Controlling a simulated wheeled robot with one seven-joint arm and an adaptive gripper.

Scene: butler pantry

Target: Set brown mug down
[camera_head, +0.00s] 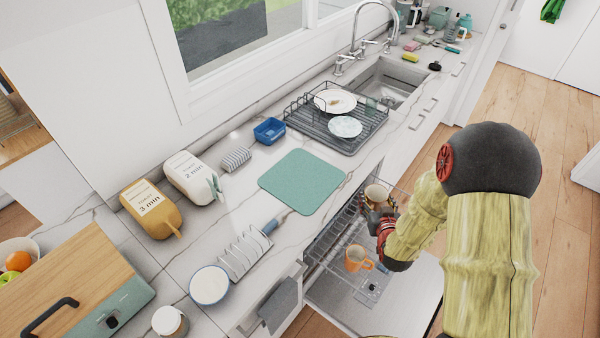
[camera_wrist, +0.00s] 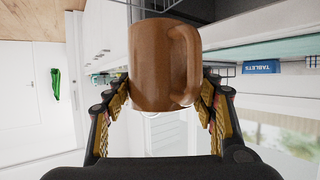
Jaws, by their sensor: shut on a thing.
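The brown mug (camera_wrist: 158,70) fills the middle of the wrist view, with its handle on the right side. My gripper (camera_wrist: 165,105) has its fingers on both sides of the mug and is shut on it. In the head view my gripper (camera_head: 383,212) holds the mug (camera_head: 377,193) above the open dishwasher's pulled-out rack (camera_head: 335,250), below the counter's front edge. An orange mug (camera_head: 356,258) sits in the rack below my gripper. Parts of the held mug are hidden by my fingers.
A green mat (camera_head: 302,181) lies bare on the counter. Behind it stand a blue bin (camera_head: 269,130) and a dish rack (camera_head: 330,125) with plates. The sink (camera_head: 383,82) is farther back.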

